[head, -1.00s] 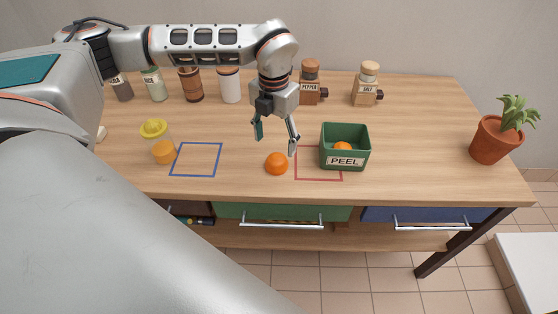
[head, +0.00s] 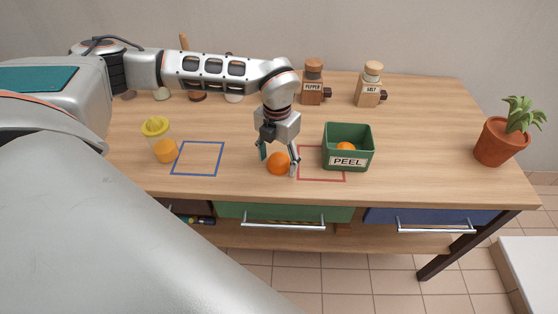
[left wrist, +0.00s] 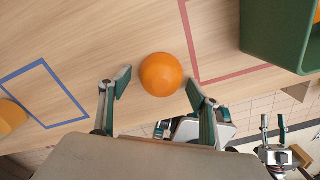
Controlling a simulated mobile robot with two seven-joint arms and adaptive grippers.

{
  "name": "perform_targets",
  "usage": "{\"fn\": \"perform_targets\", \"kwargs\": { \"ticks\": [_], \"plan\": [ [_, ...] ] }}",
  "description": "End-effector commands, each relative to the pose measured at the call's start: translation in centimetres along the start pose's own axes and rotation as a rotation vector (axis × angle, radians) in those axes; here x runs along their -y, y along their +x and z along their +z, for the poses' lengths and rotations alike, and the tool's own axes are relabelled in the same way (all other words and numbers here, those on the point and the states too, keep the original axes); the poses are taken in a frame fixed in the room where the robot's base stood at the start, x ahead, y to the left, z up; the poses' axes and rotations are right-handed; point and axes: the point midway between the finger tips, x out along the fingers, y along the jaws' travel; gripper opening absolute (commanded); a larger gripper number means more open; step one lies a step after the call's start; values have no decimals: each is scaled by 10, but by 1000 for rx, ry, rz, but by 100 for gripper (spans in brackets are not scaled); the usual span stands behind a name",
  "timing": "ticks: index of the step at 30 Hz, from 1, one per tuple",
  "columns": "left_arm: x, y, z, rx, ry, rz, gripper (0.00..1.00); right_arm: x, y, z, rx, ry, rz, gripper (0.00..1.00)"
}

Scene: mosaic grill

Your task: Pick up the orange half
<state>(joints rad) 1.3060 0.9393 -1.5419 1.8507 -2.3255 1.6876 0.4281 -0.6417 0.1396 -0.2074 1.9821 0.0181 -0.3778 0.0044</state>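An orange half (head: 278,163), its round peel side showing, sits on the table between the blue and red outlined squares. It also shows in the left wrist view (left wrist: 161,74). My left gripper (head: 278,168) is open and lowered at the orange half, with one finger on each side. In the left wrist view the left gripper (left wrist: 158,88) has its fingertips spread wider than the orange, with the orange slightly beyond them. I cannot tell whether a finger touches it.
The green PEEL bin (head: 347,160) holds an orange piece, right of the red square (head: 322,180). Pepper (head: 314,85) and salt (head: 370,86) mills stand behind. The right of the table is mostly clear.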

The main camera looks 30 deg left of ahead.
Motion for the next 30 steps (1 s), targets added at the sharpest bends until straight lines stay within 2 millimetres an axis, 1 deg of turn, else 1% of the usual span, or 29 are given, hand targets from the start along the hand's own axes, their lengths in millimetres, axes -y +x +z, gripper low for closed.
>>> {"fn": "perform_targets", "kwargs": {
  "ticks": [1, 2, 3, 14, 19, 22, 25, 29, 30],
  "plan": [
    [0, 0, 0, 0, 0, 0, 48, 0, 0, 0, -1, 0, 0, 40],
    [0, 0, 0, 0, 0, 0, 40, 0, 0, 0, -1, 0, 0, 40],
    [0, 0, 0, 0, 0, 0, 30, 0, 0, 0, -1, 0, 0, 40],
    [0, -1, 0, 0, 0, 0, 29, 0, 0, -1, -2, 1, 1, 40],
    [0, -9, 1, 2, -1, 0, 29, -1, 0, -2, -4, 1, 1, 40],
    [0, -20, 1, 3, -2, 0, 29, -1, -1, -4, -6, 2, 1, 40],
    [0, -37, 1, 4, 0, -1, 29, -1, -2, -6, -8, 3, 0, 40],
    [0, -69, 2, 8, -1, -1, 29, 0, -3, -9, -10, 6, -1, 40],
    [0, -80, 2, 8, 0, -1, 29, 0, -4, -10, -10, 7, -2, 40]
  ]
}}
